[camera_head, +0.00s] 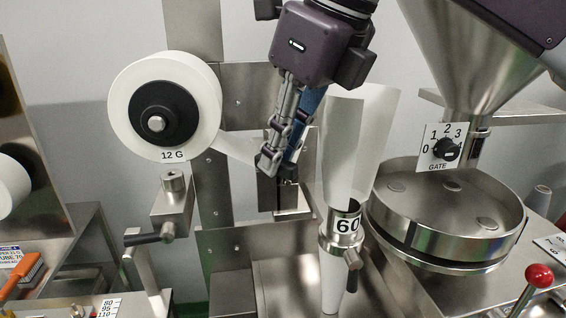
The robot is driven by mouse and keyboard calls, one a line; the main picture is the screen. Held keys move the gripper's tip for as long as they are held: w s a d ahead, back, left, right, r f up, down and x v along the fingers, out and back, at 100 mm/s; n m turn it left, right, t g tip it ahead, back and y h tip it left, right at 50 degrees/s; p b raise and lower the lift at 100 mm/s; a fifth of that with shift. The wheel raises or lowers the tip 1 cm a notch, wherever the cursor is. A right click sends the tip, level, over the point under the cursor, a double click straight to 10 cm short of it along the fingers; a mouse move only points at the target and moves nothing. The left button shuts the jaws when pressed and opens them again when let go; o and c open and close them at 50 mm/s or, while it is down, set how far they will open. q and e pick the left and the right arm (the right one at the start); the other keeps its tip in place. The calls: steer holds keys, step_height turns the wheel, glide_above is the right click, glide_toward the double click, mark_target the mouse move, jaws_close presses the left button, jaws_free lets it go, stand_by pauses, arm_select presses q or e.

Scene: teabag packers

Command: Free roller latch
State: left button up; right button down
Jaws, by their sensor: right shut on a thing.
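My right gripper (278,172) reaches down from the top centre, in front of the steel upright. Its fingers are closed on a small dark part at the roller block (267,195), which I take to be the roller latch. The fingers hide most of the latch, so its position cannot be told. A white paper strip (238,150) runs from the paper roll (202,110), labelled 12 G, toward the block and passes behind the fingers. My left gripper is not in view.
Right of the gripper stand an upright paper tube (362,140) and a collar marked 60 (346,225). Farther right are a steel hopper (455,60), a gate dial (446,149) and a round drum (450,215). A black-handled lever (150,237) sits lower left.

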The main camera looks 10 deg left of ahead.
steer(key=shift+s+a+r+m+t+h+b, duration=0.1)
steer(key=shift+s+a+m+t+h+b, duration=0.25)
steer(key=shift+m, duration=1.1)
steer(key=shift+s+a+m+t+h+b, duration=0.1)
steer(key=shift+m+t+h+b, duration=0.35)
steer(key=shift+m, duration=0.95)
steer(key=shift+s+a+r+m+t+h+b, duration=0.1)
steer(key=shift+s+a+m+t+h+b, duration=0.25)
steer(key=shift+m, duration=1.1)
steer(key=shift+w+d, duration=0.1)
steer(key=shift+w, duration=0.1)
steer(key=c, duration=1.9)
jaws_free()
steer(key=shift+c, duration=0.2)
steer(key=shift+f, duration=0.1)
steer(key=shift+s, duration=0.1)
steer(key=v, duration=1.2)
